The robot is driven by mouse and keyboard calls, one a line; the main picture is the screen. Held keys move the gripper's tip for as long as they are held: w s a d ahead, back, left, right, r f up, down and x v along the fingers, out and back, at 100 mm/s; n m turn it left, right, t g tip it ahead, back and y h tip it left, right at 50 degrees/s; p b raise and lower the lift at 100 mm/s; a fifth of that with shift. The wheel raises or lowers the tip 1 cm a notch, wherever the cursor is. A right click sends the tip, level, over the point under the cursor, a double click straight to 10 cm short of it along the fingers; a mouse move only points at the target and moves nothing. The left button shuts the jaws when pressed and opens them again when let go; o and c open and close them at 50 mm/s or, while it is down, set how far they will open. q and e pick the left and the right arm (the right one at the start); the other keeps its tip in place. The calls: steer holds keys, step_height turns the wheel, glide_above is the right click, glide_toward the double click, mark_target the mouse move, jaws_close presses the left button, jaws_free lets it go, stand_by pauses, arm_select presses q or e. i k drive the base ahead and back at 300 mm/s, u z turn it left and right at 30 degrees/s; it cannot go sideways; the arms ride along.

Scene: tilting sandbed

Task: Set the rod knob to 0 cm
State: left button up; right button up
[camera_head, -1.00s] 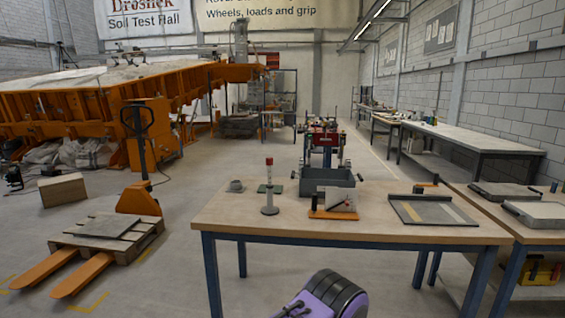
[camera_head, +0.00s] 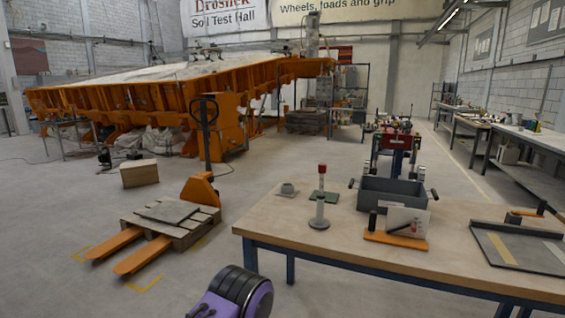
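No gripper of mine shows in the view. An orange stand (camera_head: 395,239) on the table holds a black upright cylinder (camera_head: 373,221) and a white card (camera_head: 407,222). An orange block with a dark bar (camera_head: 522,213) lies at the right, behind a flat framed panel (camera_head: 520,252).
A grey bin (camera_head: 393,194) stands behind the orange stand. The large orange tilting sandbed (camera_head: 170,95) fills the left background. A pallet truck (camera_head: 203,185) with a loaded pallet (camera_head: 180,228) stands left of the table. Floor between pallet and table is free.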

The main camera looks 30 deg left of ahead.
mark_target(323, 167)
steer(key=u, duration=0.15)
steer(key=i, duration=0.95)
steer(key=z, duration=0.35)
